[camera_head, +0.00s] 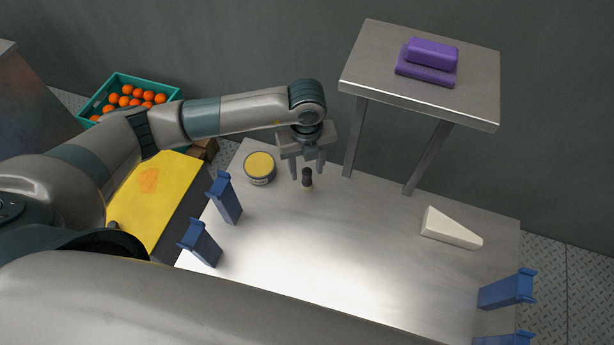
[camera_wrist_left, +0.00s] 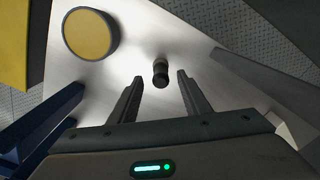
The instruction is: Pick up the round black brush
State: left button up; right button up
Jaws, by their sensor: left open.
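The round black brush (camera_head: 307,178) stands upright on the metal table, just below my left gripper in the head view. It also shows in the left wrist view (camera_wrist_left: 160,73), a little beyond the fingertips and roughly between their lines. My left gripper (camera_head: 307,174) is open and empty, with its fingers pointing down above the table. Its two fingers also show in the left wrist view (camera_wrist_left: 158,84), apart on either side of the brush's line. I cannot tell the exact height gap. My right gripper is not in view.
A yellow-topped tin (camera_head: 260,167) stands left of the brush. Blue posts (camera_head: 226,200) stand at the table's left and right sides. A white wedge (camera_head: 450,229) lies at the right. A raised metal stand (camera_head: 420,88) holds a purple block (camera_head: 429,58). The table's middle is clear.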

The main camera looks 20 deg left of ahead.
aim_at(307, 179)
pick_arm(q)
notch_tip(307, 179, down, 3)
jog(key=shift+p, duration=0.6)
jog(key=shift+w+f, duration=0.1)
jog(key=shift+f, duration=0.3)
grip_shut()
jog(key=shift+r, duration=0.15)
